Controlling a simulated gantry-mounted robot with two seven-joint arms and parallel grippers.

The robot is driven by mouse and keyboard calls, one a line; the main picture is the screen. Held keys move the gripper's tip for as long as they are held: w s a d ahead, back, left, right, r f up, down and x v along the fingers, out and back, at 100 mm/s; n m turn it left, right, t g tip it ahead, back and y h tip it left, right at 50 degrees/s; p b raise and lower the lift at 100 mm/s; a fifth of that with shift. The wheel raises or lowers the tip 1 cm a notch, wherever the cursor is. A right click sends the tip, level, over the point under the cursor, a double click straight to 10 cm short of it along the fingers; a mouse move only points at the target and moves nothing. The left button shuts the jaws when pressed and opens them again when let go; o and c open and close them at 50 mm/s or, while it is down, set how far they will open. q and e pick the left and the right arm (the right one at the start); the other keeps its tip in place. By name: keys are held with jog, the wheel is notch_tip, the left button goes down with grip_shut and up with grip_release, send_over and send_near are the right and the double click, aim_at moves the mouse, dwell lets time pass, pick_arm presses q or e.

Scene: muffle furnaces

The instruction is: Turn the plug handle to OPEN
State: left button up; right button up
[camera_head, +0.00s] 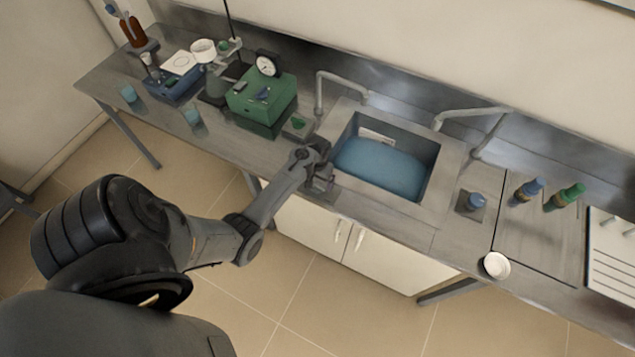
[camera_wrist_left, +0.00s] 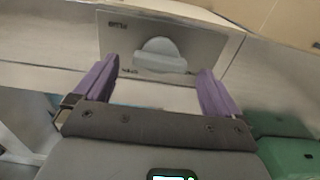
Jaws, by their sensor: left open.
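The plug handle (camera_wrist_left: 160,55) is a pale grey, rounded knob on a flat grey plate (camera_wrist_left: 205,40) in the left wrist view. Small dark lettering is on the plate's left side, at the top and near the knob, too blurred to read surely. My left gripper (camera_wrist_left: 160,70) is open, its two purple fingers apart, one to each side of the knob in the picture. I cannot tell whether they touch it. In the head view my left gripper (camera_head: 320,182) is at the counter's front edge, left of the sink, and hides the handle.
The sink (camera_head: 425,187) holds blue water (camera_head: 380,168), with a tap (camera_head: 340,78) behind it. A green device (camera_head: 262,100) with a dial gauge (camera_head: 267,64) stands left of my gripper. Glassware is further left. Small bottles (camera_head: 528,190) and a white dish (camera_head: 496,265) are at right.

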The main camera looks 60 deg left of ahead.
aim_at(317, 186)
pick_arm(q)
jog(key=shift+f, duration=1.1)
jog(key=shift+c, duration=0.2)
jog(key=c, duration=1)
